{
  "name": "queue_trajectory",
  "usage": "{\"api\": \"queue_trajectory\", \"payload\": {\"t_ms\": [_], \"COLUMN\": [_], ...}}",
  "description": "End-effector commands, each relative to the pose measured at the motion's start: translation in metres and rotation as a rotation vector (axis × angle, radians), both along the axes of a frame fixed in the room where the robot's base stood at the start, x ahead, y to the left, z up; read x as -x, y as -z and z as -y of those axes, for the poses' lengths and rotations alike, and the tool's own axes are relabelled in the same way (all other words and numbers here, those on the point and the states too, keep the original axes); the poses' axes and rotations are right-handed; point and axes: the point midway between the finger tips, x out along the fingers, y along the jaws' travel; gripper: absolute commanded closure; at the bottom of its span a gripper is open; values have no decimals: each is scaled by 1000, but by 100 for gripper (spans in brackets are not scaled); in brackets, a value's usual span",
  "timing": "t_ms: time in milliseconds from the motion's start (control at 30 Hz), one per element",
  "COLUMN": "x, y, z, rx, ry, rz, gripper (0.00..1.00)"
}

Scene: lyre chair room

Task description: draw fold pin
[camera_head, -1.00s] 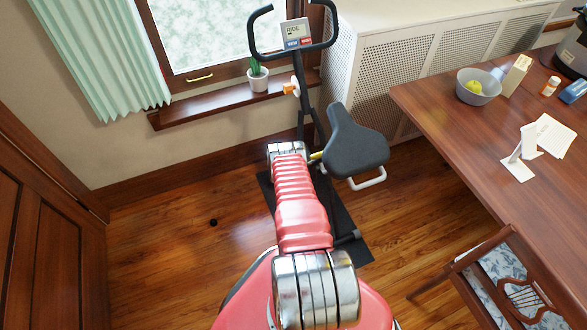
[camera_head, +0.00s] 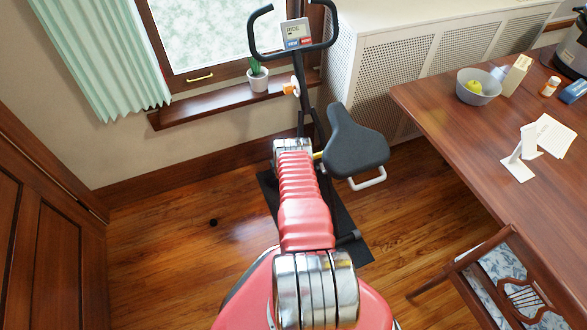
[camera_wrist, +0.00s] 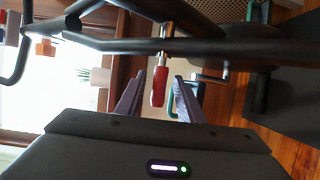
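A pin with a red handle (camera_wrist: 159,86) and a bare metal shank (camera_wrist: 166,42) shows in the wrist view, joined to the dark frame (camera_wrist: 200,46) of the exercise bike. The bike's seat (camera_head: 354,143) is in the head view, right of my arm. My gripper (camera_wrist: 154,88) is open, its two grey fingers on either side of the red handle. How deep the handle lies between the fingers is hard to judge. In the head view my arm hides the pin and my gripper.
The bike's handlebar (camera_head: 262,45) and console (camera_head: 297,33) stand before the window. An orange knob (camera_head: 290,88) sits on its post. A table (camera_head: 470,150) and chair (camera_head: 500,285) stand right.

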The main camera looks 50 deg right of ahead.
Motion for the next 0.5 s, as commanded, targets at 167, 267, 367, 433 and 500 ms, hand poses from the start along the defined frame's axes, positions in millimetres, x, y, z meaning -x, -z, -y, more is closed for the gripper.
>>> {"api": "queue_trajectory", "payload": {"t_ms": [167,267,367,433,500], "x": [0,0,0,0,0], "y": [0,0,0,0,0], "z": [0,0,0,0,0], "rx": [-1,-1,0,0,0], "ry": [0,0,0,0,1], "rz": [-1,-1,0,0,0], "gripper": [65,68,75,80,84]}}
